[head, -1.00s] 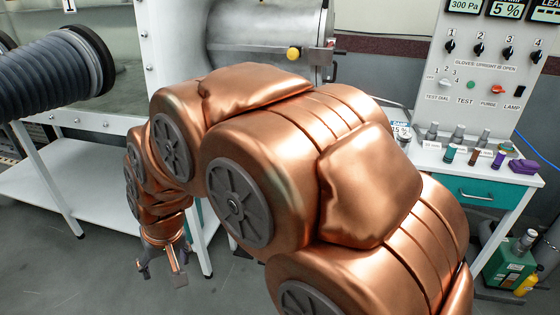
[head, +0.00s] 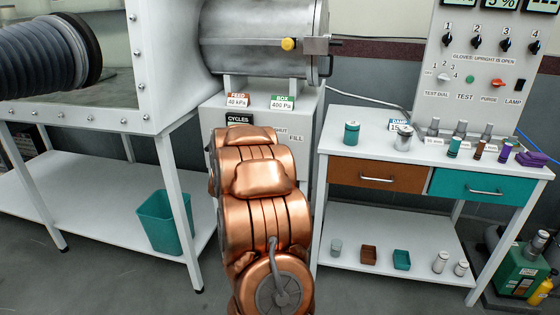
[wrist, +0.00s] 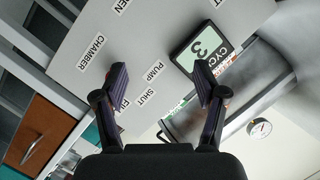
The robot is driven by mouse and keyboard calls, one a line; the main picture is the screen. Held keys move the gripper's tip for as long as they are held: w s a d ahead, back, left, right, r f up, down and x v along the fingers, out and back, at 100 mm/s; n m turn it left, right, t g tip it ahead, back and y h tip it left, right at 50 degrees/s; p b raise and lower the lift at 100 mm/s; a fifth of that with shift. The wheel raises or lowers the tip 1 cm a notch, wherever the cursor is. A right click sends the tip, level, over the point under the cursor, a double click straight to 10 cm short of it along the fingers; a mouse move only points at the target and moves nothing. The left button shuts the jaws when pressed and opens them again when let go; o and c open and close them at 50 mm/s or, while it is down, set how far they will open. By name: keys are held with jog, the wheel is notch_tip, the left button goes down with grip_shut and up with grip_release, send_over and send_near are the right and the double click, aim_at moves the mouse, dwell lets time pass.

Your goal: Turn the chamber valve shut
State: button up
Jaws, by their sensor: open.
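A pale panel (wrist: 75,75) fills much of the wrist view, seen at a slant. It bears a CHAMBER label (wrist: 91,52), a PUMP label (wrist: 153,71) and a SHUT label (wrist: 148,97). I cannot make out the chamber valve itself in either view; my fingers or arm may cover it. My gripper (wrist: 162,84) is open and empty, its two dark fingers spread before the panel. In the head view my copper arm stands in front of the white cabinet (head: 307,115) and hides most of its face and my gripper.
A CYCLES display (wrist: 201,49) reading 3 is near the right finger. A steel cylinder (head: 262,35) lies above the cabinet. A white bench (head: 355,128) with drawers stands right; a teal bin (head: 163,222) sits on the left shelf. A gauge (wrist: 260,128) shows at the right.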

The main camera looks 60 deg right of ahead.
jog(key=s+d+f+m+g+h+b, duration=0.2)
jog(key=s+d+f+m+g+h, duration=0.15)
jog(key=s+d, duration=0.5)
jog(key=shift+t+h, duration=0.35)
jog(key=shift+w+r+x, duration=0.1)
jog(key=shift+x, duration=1.5)
jog(key=shift+w+r+x, duration=0.1)
jog(key=shift+r+x, duration=0.05)
jog(key=shift+x, duration=1.45)
jog(key=shift+w+r+x, duration=0.1)
jog(key=shift+x, duration=1.5)
jog(key=shift+a, duration=0.1)
jog(key=c, duration=1.1)
